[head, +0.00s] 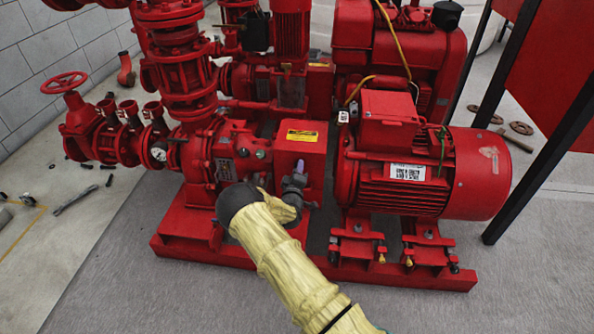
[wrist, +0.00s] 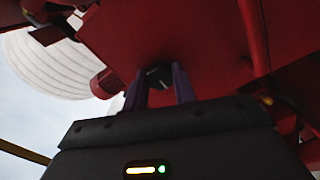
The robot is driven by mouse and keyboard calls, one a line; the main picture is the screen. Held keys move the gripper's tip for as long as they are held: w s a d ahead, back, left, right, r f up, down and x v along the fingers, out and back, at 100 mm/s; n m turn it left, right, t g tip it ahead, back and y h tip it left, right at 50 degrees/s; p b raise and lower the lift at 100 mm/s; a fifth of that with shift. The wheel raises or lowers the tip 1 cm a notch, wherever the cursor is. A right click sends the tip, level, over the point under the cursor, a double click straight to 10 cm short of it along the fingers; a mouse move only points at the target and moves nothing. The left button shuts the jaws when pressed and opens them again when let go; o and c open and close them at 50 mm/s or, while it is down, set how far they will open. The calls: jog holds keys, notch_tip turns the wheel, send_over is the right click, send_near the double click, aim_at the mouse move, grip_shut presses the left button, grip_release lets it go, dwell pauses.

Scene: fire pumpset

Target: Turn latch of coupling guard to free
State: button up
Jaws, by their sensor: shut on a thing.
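The coupling guard (head: 300,143) is the red box with a yellow label between the pump and the motor. My gripper (head: 299,168) is at the guard's near face, at the end of my yellow-sleeved arm. In the wrist view, the two purple fingers of my gripper (wrist: 159,86) are shut on a small dark latch (wrist: 158,75) under the red guard surface (wrist: 190,45). The latch is hidden behind my gripper in the head view. Its turn angle is hard to tell in the dark wrist view.
The red motor (head: 420,175) stands close to the right of my gripper, and the pump body (head: 222,155) close to the left. The red base frame (head: 200,250) runs below. The grey floor in front is clear. A black-legged red panel (head: 560,60) stands at the right.

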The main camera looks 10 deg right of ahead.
jog(key=shift+a+f, duration=0.1)
jog(key=shift+a, duration=0.05)
jog(key=o, duration=1)
jog(key=p+v, duration=0.5)
jog(key=v, duration=1.2)
jog(key=shift+s, duration=0.25)
jog(key=shift+w, duration=0.1)
